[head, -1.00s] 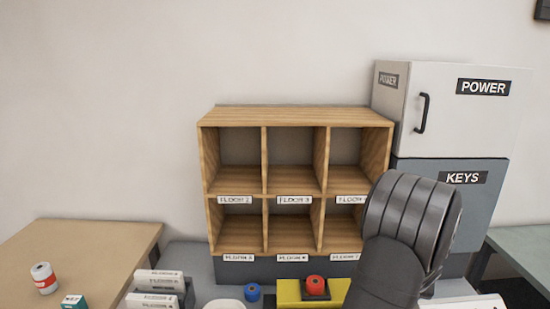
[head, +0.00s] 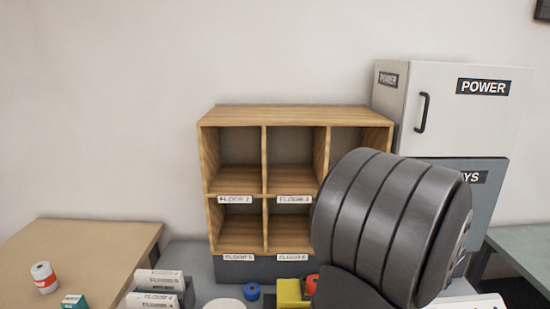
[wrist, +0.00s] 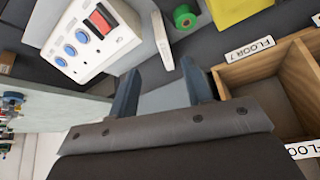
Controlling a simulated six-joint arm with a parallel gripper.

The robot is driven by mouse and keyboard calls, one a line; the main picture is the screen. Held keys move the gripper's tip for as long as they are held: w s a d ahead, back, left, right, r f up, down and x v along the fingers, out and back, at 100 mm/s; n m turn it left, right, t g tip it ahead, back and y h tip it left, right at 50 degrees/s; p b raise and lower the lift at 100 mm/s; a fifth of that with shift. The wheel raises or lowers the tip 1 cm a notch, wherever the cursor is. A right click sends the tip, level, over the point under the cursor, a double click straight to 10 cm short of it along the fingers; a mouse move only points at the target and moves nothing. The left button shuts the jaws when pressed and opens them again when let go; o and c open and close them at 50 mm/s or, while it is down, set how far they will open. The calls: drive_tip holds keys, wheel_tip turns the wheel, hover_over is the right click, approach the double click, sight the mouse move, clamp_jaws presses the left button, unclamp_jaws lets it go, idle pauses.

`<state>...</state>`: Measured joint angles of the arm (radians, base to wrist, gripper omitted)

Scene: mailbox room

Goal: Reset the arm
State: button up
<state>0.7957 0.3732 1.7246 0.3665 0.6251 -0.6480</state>
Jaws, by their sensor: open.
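My gripper (wrist: 162,85) shows in the wrist view with its two dark fingers apart and nothing between them. It is beside the wooden pigeonhole shelf, whose edge (wrist: 265,65) is at the right of that view. In the head view a dark, ringed part of my arm (head: 390,225) covers the shelf's lower right side, and the gripper itself is not seen there. The visible compartments of the wooden shelf (head: 295,115) are empty.
A white box with blue buttons and a red switch (wrist: 92,38) and a green roll (wrist: 185,17) are near the gripper. The POWER cabinet (head: 455,110) stands right of the shelf. A red-and-white can (head: 44,278) stands on the left table (head: 85,245).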

wheel_tip(320, 180, up, 16)
drive_tip(key=w+a, duration=0.1)
drive_tip(key=shift+a, duration=0.25)
